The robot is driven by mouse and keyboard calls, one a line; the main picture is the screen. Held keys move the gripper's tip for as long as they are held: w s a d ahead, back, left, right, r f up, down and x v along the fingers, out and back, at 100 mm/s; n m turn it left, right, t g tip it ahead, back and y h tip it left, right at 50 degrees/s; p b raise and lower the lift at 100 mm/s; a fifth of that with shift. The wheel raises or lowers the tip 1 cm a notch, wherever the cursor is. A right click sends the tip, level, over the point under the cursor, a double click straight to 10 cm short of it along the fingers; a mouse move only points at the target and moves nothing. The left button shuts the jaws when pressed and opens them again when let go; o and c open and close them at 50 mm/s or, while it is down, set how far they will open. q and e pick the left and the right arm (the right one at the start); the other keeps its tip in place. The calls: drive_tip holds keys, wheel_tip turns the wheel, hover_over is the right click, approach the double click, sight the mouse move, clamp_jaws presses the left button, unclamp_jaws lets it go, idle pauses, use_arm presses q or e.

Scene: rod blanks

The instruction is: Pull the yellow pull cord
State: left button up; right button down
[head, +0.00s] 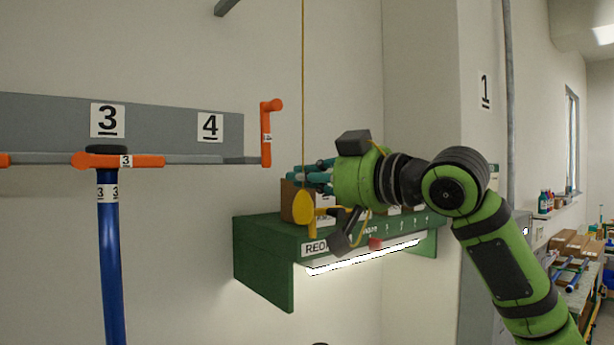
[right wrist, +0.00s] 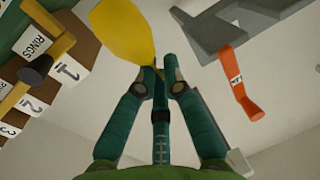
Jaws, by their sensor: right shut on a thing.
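The yellow pull cord (head: 303,90) hangs straight down from above, in front of the wall. A flat yellow tag (head: 303,206) is at its lower end; it also shows in the right wrist view (right wrist: 122,32). My right gripper (head: 297,177) reaches in from the right, just above the tag. In the right wrist view, its teal fingers (right wrist: 159,68) are closed together on the narrow end of the tag, where it meets the cord. The fingers hide the exact grip point. My left gripper is not in view.
A green shelf (head: 262,255) with boxes (head: 290,205) and a lit lamp (head: 365,257) is below and behind the gripper. At left, a grey rail (head: 55,112) carries orange hooks (head: 266,135) and a blue rod (head: 109,260). A cluttered bench (head: 575,285) stands far right.

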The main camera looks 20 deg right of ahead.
drive_tip(key=shift+f+b, duration=0.55)
drive_tip(key=shift+f, duration=0.45)
drive_tip(key=c, duration=1.3)
unclamp_jaws()
drive_tip(key=shift+c, duration=0.2)
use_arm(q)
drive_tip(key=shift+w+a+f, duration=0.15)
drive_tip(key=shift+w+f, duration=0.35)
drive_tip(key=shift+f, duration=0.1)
use_arm(e)
drive_tip(key=shift+o, duration=0.3)
drive_tip(key=shift+w+a, duration=0.1)
drive_tip(key=v, duration=1.2)
